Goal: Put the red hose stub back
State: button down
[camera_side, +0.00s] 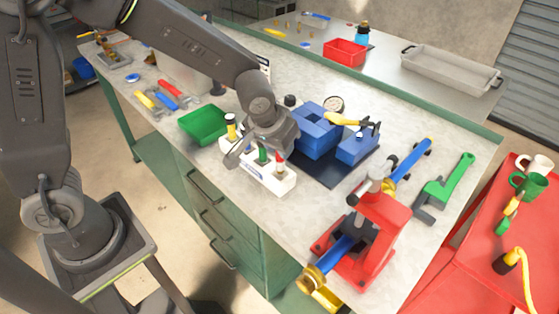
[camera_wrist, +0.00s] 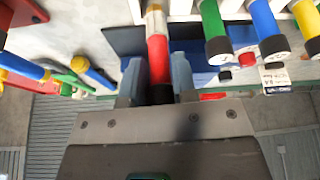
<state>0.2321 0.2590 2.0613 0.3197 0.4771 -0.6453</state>
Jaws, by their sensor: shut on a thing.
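The red hose stub (camera_wrist: 158,60) is between the two fingers of my gripper (camera_wrist: 156,82) in the wrist view, which is shut on it. Its pale, brass-banded end points away from the palm toward the white rack (camera_wrist: 180,7). In the side view my gripper (camera_side: 258,142) is low over the white rack (camera_side: 262,181), and the red stub (camera_side: 281,164) shows at the rack's right end. I cannot tell whether its lower end is in a hole or just above it.
Green (camera_wrist: 213,28), blue (camera_wrist: 268,28) and yellow (camera_wrist: 306,22) stubs with black caps stand in the rack beside the red one. A green bin (camera_side: 203,124) lies left, a blue vise (camera_side: 318,132) behind right, and a red clamp stand (camera_side: 365,235) front right.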

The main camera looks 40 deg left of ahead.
aim_at(278, 156)
jog(key=shift+f, duration=2.05)
jog(key=c, duration=0.9)
grip_release()
jog(key=shift+f, duration=0.1)
jog(key=a+v, duration=0.1)
jog(key=v, duration=1)
jog(key=s+a+r+m, duration=0.1)
jog(key=s+a+r, duration=0.2)
jog(key=s, duration=0.4)
jog(key=s+a+r+t, duration=0.1)
jog(key=s+a+r, duration=0.2)
jog(key=s, duration=0.5)
jog(key=shift+r+m+h, duration=0.3)
jog(key=shift+r+m, duration=0.1)
jog(key=shift+r, duration=0.5)
jog(key=shift+s+a, duration=0.15)
